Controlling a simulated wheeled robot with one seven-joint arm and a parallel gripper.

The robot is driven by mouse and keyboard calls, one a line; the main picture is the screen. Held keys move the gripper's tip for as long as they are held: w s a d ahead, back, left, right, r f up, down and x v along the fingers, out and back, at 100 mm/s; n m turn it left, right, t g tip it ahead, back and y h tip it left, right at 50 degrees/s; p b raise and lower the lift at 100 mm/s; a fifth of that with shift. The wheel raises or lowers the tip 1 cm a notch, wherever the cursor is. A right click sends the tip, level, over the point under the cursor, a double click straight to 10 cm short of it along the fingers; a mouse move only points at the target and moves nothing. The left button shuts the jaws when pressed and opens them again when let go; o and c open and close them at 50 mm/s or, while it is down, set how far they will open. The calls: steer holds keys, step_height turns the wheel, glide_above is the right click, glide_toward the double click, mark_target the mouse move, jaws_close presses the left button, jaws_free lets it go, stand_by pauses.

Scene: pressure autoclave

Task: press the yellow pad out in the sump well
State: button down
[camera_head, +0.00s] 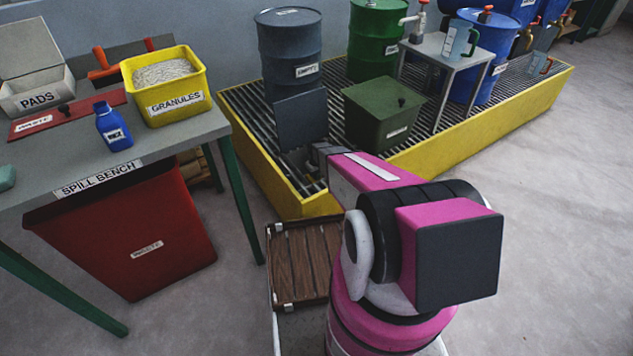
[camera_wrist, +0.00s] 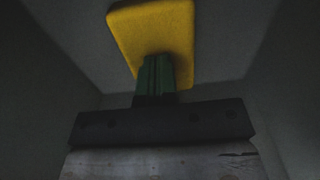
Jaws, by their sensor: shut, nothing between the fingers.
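The yellow pad (camera_wrist: 150,40) shows in the wrist view, near the top middle, lying in a dim, grey-walled recess. My gripper (camera_wrist: 155,62) is shut, its green fingers together with nothing between them. The fingertips overlap the pad's near half in the picture; I cannot tell whether they touch it. In the head view my arm reaches down at the near left corner of the yellow-sided grated platform (camera_head: 491,134), beside a raised dark plate (camera_head: 301,120). My gripper and the pad are hidden there.
A dark green lidded box (camera_head: 383,113) and a grey drum (camera_head: 289,50) stand on the grating close to my arm. A small metal table (camera_head: 457,50) stands behind the box. The spill bench (camera_head: 60,165) is at the left. The floor at the right is clear.

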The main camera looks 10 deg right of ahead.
steer(key=shift+f, duration=0.3)
step_height(320, 180, up, 20)
steer(key=shift+r, duration=0.25)
stand_by(1.4)
stand_by(0.4)
